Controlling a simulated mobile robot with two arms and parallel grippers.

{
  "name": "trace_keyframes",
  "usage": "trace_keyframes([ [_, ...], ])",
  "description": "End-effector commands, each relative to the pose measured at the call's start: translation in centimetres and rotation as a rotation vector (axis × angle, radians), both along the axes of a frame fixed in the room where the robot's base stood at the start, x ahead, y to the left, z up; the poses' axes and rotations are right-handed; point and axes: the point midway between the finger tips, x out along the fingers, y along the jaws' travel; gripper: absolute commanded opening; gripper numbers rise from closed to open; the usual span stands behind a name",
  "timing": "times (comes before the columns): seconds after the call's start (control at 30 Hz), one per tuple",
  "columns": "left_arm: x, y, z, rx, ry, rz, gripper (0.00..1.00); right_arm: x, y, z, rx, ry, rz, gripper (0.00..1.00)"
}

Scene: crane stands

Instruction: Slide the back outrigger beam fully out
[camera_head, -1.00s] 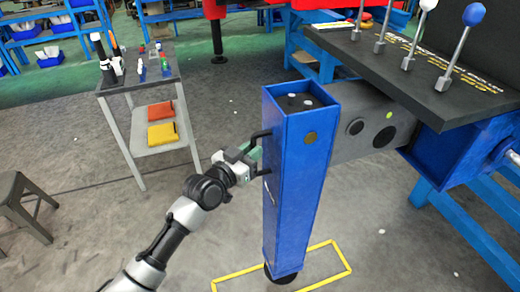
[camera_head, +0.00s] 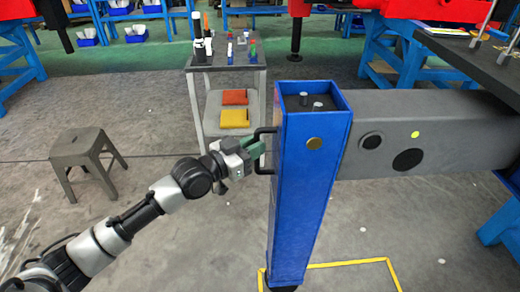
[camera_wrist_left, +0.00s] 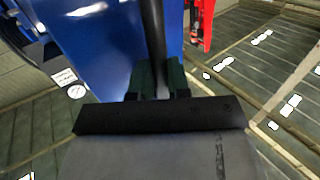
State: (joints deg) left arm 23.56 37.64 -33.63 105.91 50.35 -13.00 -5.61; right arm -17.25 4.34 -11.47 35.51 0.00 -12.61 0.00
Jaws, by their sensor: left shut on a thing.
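The grey outrigger beam (camera_head: 455,130) runs level from the right edge of the head view to the blue upright leg (camera_head: 305,195) at its outer end. A long stretch of the beam is exposed, with black discs and a small yellow-green dot on its side. A black bar handle (camera_head: 264,130) is on the leg's left face. My left gripper (camera_head: 254,150) is shut on this handle. In the left wrist view, the dark green fingers (camera_wrist_left: 160,78) close around the handle's black bar (camera_wrist_left: 153,30) beside the blue leg. My right gripper is not in view.
A yellow floor outline (camera_head: 345,263) lies below the beam, with the leg's foot near its left end. A grey cart (camera_head: 226,58) stands behind my gripper. A stool (camera_head: 83,145) stands at the left. A dark lever panel (camera_head: 455,50) is at the upper right. The floor between is clear.

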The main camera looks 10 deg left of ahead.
Motion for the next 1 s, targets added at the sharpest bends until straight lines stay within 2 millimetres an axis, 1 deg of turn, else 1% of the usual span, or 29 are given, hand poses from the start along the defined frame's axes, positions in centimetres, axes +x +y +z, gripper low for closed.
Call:
trace_keyframes([
  [0.03, 0.4, 0.5, 0.6, 0.0, -0.016, 0.012, 0.0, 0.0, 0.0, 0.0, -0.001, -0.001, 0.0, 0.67],
  [0.37, 0.4, 0.5, 0.7, -0.002, -0.017, 0.011, 0.0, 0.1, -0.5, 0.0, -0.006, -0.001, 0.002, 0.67],
  [0.4, 0.4, 0.5, 0.7, -0.002, -0.017, 0.011, 0.18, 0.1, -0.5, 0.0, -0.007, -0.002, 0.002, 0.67],
  [0.53, 0.3, 0.4, 0.6, -0.002, -0.014, 0.009, 0.38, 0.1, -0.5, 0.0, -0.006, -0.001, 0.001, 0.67],
  [0.57, 0.3, 0.4, 0.6, -0.002, -0.012, 0.008, 0.41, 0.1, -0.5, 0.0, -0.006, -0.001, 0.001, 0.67],
  [0.87, -0.1, 0.5, 0.2, -0.001, -0.006, 0.005, 0.41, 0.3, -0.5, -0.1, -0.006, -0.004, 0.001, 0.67],
  [1.0, -1.3, 1.5, 0.1, 0.001, -0.005, 0.006, 0.41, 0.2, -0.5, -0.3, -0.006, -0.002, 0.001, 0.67],
])
